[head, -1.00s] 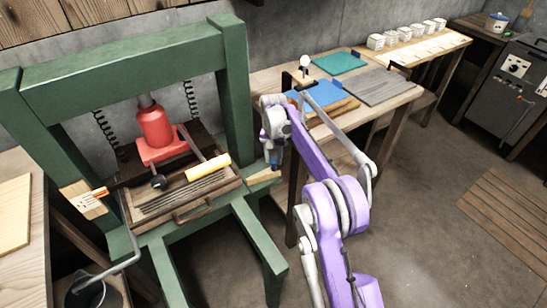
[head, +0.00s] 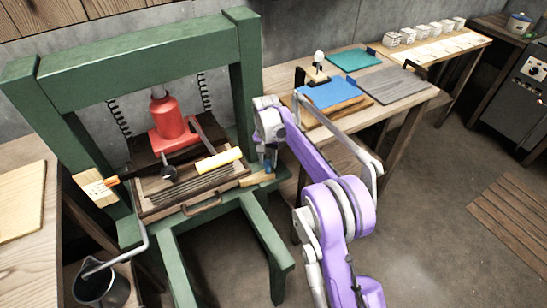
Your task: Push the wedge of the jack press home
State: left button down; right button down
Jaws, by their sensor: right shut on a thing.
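The jack press is a green frame (head: 150,62) with a red jack (head: 170,118) standing in it. A pale wooden wedge (head: 253,181) lies at the right side of the press, its narrow part pointing left toward the tray. My right gripper (head: 268,166) is at the wedge's right end, beside the right post, and is shut on it. A small blue part shows at the fingertips. The fingers are small here and partly hidden by the wrist. My left gripper is out of view.
A pale block (head: 95,187) is at the left post. A bucket (head: 100,287) stands lower left. A bench with a blue board (head: 332,94) lies behind my arm.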

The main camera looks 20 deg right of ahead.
jog(key=shift+a, duration=0.25)
jog(key=shift+c, duration=2.3)
grip_release()
jog(key=shift+a, duration=0.1)
jog(key=shift+r, duration=0.15)
notch_tip(320, 180, up, 11)
jog(key=p, duration=0.1)
jog(key=shift+f, duration=0.2)
